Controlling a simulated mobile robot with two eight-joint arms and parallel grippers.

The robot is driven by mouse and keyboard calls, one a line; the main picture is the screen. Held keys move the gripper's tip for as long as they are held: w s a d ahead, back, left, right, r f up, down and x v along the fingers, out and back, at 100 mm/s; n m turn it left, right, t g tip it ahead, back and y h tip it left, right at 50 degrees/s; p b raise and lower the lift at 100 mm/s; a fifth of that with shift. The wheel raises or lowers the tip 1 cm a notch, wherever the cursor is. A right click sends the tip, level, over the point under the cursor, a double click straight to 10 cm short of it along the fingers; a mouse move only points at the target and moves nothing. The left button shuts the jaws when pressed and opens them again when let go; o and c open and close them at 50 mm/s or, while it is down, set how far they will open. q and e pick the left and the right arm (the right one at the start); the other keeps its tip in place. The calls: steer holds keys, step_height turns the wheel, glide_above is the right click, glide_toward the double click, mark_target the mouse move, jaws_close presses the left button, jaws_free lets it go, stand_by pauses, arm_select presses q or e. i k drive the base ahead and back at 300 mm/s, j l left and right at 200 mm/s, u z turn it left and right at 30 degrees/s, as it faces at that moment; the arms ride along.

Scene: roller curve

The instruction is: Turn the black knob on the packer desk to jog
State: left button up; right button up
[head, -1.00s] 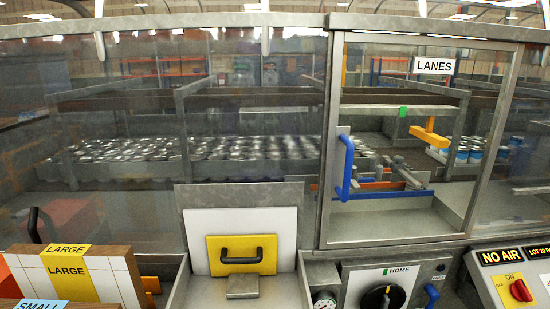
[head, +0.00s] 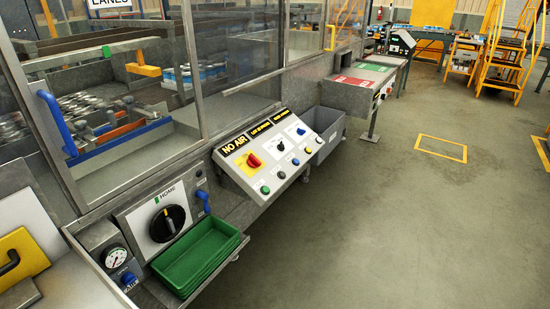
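A sloped control desk (head: 232,172) stands right of centre in the head view, under black signs with yellow letters, one reading NO AIR (head: 235,144). On its face are a red knob on a yellow plate (head: 253,160), a small black knob (head: 281,146) further right, and several coloured buttons along the lower edge. The small knob's markings are too small to read. A larger black knob (head: 168,223) sits on a white panel marked HOME, left of the desk. I cannot tell from labels which unit is the packer desk. Neither gripper is in view.
A green tray (head: 240,240) juts out below the HOME panel, beside a pressure gauge (head: 115,257). A grey bin (head: 326,128) stands right of the desk. Another table with red and green panels (head: 362,82) is further back. The floor (head: 350,235) at right is open.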

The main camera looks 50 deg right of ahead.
mark_target(281, 147)
steer(key=k+z, duration=0.2)
steer(key=z, duration=0.25)
steer(key=k+l+z, duration=0.1)
steer(key=z, duration=0.35)
steer(key=j+z, duration=0.2)
steer(key=z, duration=0.15)
steer(key=j+z, duration=0.15)
steer(key=z, duration=0.2)
steer(key=k+j+z, duration=0.1)
steer(key=z, duration=0.25)
steer(key=i+j, duration=0.3)
steer(key=j, duration=0.2)
steer(key=k, duration=0.45)
steer(key=i+l+z, duration=0.2)
steer(key=i, duration=0.45)
steer(key=i+l+z, duration=0.1)
steer(key=i+z, duration=0.15)
steer(key=i, duration=0.35)
steer(key=i+u, duration=0.4)
steer(key=i+l+u, duration=0.1)
steer(key=i+u, duration=0.3)
steer(key=i+l+u, duration=0.2)
steer(key=u, duration=0.15)
steer(key=i+u, duration=0.15)
steer(key=u, duration=0.15)
steer(key=i+l+u, duration=0.1)
steer(key=u, duration=0.15)
